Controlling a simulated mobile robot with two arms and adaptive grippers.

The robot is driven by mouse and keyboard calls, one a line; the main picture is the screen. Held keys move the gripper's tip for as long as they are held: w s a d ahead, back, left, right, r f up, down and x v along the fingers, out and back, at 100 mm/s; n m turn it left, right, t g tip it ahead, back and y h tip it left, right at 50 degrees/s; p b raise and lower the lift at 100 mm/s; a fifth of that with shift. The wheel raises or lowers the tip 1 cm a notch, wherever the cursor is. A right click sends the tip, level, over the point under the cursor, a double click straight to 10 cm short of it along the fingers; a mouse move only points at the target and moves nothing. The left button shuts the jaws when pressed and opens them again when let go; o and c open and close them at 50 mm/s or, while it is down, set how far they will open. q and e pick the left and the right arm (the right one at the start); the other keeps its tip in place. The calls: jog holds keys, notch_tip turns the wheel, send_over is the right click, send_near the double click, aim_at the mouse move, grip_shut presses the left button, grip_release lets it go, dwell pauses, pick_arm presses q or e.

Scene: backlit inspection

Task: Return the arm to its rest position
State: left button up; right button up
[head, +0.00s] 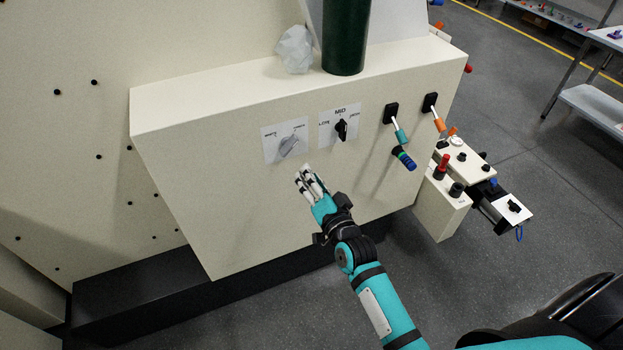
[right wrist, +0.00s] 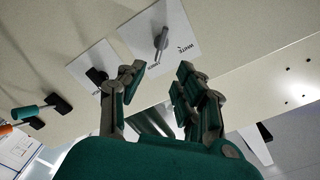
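My right arm reaches up from the lower right in the head view. My right gripper (head: 308,182) is in front of the cream control box, just below the grey rotary knob (head: 289,145). In the right wrist view my right gripper (right wrist: 160,82) has its fingers apart with nothing between them. The grey knob (right wrist: 161,40) on its white label shows beyond the fingertips, apart from them. The black knob (head: 341,130) on its label is to the right of the grey knob. My left gripper is not in view.
The cream control box (head: 225,215) sticks out from the panel. Levers with teal (head: 401,136) and orange (head: 439,124) handles and a blue-ended one (head: 405,160) stick out at right. A dark green cylinder (head: 345,35) and a crumpled clear bag (head: 295,48) are on top.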

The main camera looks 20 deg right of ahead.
jog(key=s+a+f+n+g, duration=0.1)
jog(key=s+f+n+g, duration=0.15)
jog(key=s+f, duration=0.65)
jog(key=s+f+n+g, duration=0.2)
jog(key=s+f+g, duration=0.15)
jog(key=f, duration=1.15)
jog(key=s+a+f+n+g, duration=0.1)
jog(key=s+f+n+g, duration=0.3)
jog(key=f, duration=0.8)
jog(key=s+d+f+n+g, duration=0.1)
jog(key=s+f, duration=0.4)
jog(key=s, duration=0.5)
jog(key=s+d+f+n+g, duration=0.1)
jog(key=s+d+f+g, duration=0.1)
jog(key=s, duration=0.9)
jog(key=s+d+f+n+g, duration=0.1)
jog(key=s+f+g, duration=0.3)
jog(key=s+f, duration=0.3)
jog(key=s, duration=0.4)
jog(key=shift+d+f+h, duration=0.3)
jog(key=shift+d, duration=0.05)
jog(key=shift+s, duration=0.15)
